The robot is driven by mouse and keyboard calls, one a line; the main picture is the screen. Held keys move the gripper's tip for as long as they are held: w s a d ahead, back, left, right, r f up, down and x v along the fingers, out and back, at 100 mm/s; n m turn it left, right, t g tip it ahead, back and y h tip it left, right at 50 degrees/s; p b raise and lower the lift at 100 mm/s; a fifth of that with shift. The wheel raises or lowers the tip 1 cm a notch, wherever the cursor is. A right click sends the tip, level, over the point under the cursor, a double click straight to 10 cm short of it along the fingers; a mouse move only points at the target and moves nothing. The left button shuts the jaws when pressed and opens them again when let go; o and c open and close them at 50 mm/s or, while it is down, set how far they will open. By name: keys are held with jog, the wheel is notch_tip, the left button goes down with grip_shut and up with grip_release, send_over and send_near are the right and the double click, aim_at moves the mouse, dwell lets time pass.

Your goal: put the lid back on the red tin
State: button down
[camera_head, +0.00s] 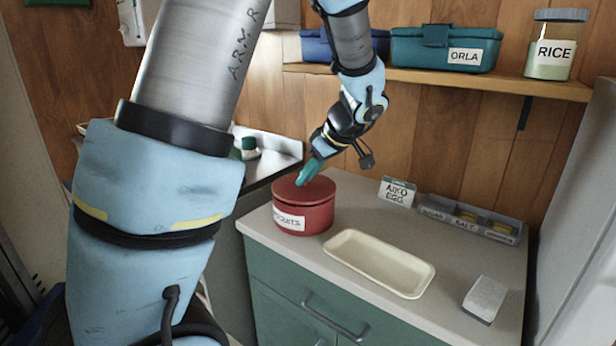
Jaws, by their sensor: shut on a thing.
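The red tin (318,220) stands on the worktop, with a white label on its front that reads partly as "SCUITS". Its round red lid (289,191) is over the top of the tin, roughly in line with it. A dark line shows between lid and tin; I cannot tell whether the lid is fully seated or just above the rim. My gripper (310,170), with teal fingertips, comes down from above and is shut on the lid at its middle. The fingers hide the part of the lid that they grip.
A cream tray (427,283) lies empty right of the tin. Behind are an "AIKO EGG" card (397,191) and a grey divided box (470,221). A white and grey block (484,299) is at front right. A shelf (545,87) above holds lunch boxes and a rice jar (553,50).

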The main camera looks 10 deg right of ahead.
jog(key=shift+c, duration=0.8)
grip_release()
jog(key=shift+r, duration=0.15)
notch_tip(320, 180, up, 7)
jog(key=p, duration=0.3)
dwell(0.8)
jog(key=shift+c, duration=0.4)
grip_shut()
dwell(0.8)
